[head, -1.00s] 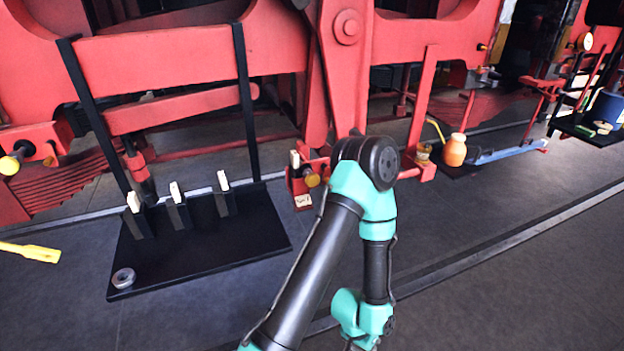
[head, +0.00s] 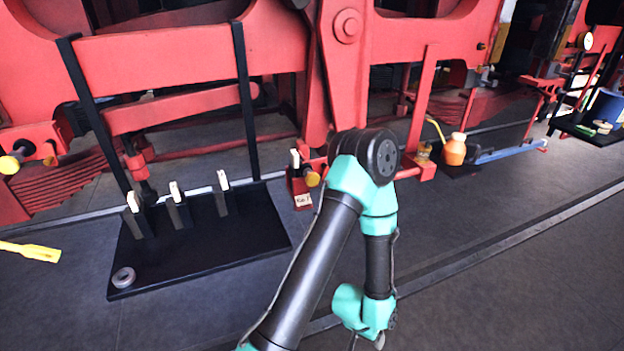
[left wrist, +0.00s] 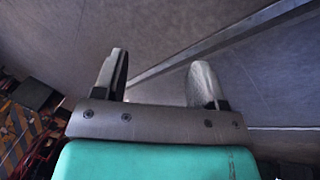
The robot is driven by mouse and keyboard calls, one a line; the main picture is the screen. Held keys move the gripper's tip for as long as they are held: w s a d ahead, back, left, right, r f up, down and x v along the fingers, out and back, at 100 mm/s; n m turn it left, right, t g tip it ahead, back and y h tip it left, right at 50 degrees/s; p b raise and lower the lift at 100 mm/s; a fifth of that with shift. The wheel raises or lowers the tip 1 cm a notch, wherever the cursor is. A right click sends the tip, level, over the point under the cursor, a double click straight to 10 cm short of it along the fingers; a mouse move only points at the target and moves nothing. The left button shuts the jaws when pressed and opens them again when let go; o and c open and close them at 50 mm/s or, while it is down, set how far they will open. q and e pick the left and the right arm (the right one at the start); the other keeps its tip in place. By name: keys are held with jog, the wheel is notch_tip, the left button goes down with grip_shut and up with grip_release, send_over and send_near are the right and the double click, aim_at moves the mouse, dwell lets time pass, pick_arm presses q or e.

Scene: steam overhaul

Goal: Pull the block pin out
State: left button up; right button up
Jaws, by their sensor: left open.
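A small red block (head: 299,187) with a paper label stands low beside the red frame, just left of my arm's elbow. A yellow round knob (head: 312,178) sticks out of its front, and a white-tipped piece (head: 295,158) stands on top. I cannot tell for sure which of these is the block pin. My left arm bends over to the right of the block, and its wrist hangs down at the bottom of the head view. In the left wrist view my left gripper (left wrist: 159,82) is open and empty, with bare grey floor beyond the fingers. My right gripper is out of view.
A black stand (head: 200,250) with several white-tipped pieces and a metal ring (head: 123,277) is at left. A yellow tool (head: 30,252) lies at the far left. An orange jar (head: 454,150) stands at right. The floor at lower right is clear.

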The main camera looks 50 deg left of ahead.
aim_at(314, 181)
pick_arm(q)
jog(key=shift+o, duration=0.5)
jog(key=w+a+r+n+t+y, duration=0.2)
jog(key=w+a+r+t+y, duration=0.2)
jog(key=w+r, duration=0.3)
jog(key=shift+w+a+r+t, duration=0.15)
jog(key=shift+a+r+t, duration=0.35)
jog(key=shift+a, duration=0.2)
jog(key=a+r+n+t+y, duration=0.1)
jog(key=a+r+n+y, duration=0.1)
jog(key=a+r+y, duration=0.3)
jog(key=a+r+n+y, duration=0.1)
jog(key=r+y, duration=0.1)
jog(key=r, duration=0.5)
jog(key=a+r+n+t+y, duration=0.1)
jog(key=a+r+n+y, duration=0.1)
jog(key=a+r+y, duration=0.3)
jog(key=s+r+n+g+y, duration=0.3)
jog(key=s+r, duration=0.3)
jog(key=r, duration=0.3)
jog(key=shift+g+y, duration=0.5)
jog(key=shift+y, duration=0.1)
jog(key=shift+r, duration=0.1)
jog(key=x, duration=1.7)
jog(key=shift+a, duration=0.2)
